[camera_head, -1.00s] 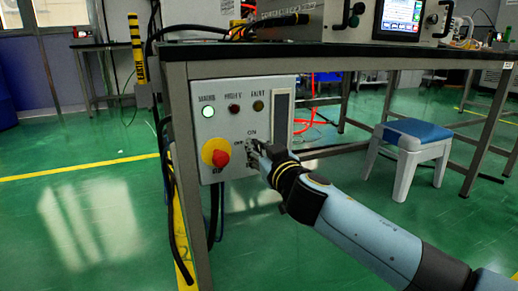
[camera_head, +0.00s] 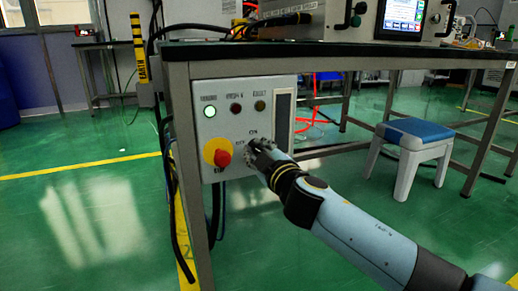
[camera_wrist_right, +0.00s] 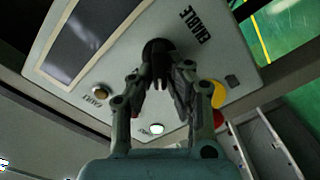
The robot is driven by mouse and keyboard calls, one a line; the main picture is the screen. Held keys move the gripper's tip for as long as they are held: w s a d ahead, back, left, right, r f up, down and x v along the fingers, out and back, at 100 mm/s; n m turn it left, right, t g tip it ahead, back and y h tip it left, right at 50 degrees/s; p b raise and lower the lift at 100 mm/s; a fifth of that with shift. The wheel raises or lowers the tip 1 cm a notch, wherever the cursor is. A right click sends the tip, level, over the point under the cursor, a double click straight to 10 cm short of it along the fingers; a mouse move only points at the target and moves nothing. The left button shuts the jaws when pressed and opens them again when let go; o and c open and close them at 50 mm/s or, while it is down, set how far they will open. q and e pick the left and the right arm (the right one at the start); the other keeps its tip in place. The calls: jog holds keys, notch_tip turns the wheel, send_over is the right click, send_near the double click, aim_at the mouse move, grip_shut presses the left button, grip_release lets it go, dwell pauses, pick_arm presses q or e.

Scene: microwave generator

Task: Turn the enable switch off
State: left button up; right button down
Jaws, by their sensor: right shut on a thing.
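The enable switch (camera_wrist_right: 157,47) is a dark round knob on the grey control box (camera_head: 222,95), with the word ENABLE beside it in the right wrist view. My right gripper (camera_wrist_right: 160,80) is shut on the knob, its fingertips closed at it. In the head view my right gripper (camera_head: 256,152) reaches the lower middle of the box from the right and hides most of the knob. ON shows just above the gripper. A lit white-green lamp (camera_head: 210,111) sits at the box's upper left. My left gripper is not in view.
A red emergency button (camera_head: 222,158) on a yellow disc sits just left of my gripper. Two unlit lamps are right of the lit one. The table (camera_head: 300,52) overhangs the box. Black cables run down its left leg. A blue-topped stool (camera_head: 416,130) stands to the right.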

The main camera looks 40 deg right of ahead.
jog(key=n, duration=0.3)
jog(key=shift+a+f, duration=0.1)
jog(key=shift+f+n+p, duration=0.1)
jog(key=shift+n+p, duration=0.2)
jog(key=shift+n, duration=0.9)
jog(key=shift+f+n, duration=0.15)
jog(key=shift+n, duration=0.85)
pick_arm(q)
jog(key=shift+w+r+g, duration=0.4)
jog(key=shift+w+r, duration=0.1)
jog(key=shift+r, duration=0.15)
pick_arm(e)
jog(key=shift+a, duration=0.1)
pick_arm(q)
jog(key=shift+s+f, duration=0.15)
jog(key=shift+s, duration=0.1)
pick_arm(e)
jog(key=shift+n, duration=0.4)
jog(key=c, duration=1.3)
grip_release()
jog(key=shift+c, duration=0.2)
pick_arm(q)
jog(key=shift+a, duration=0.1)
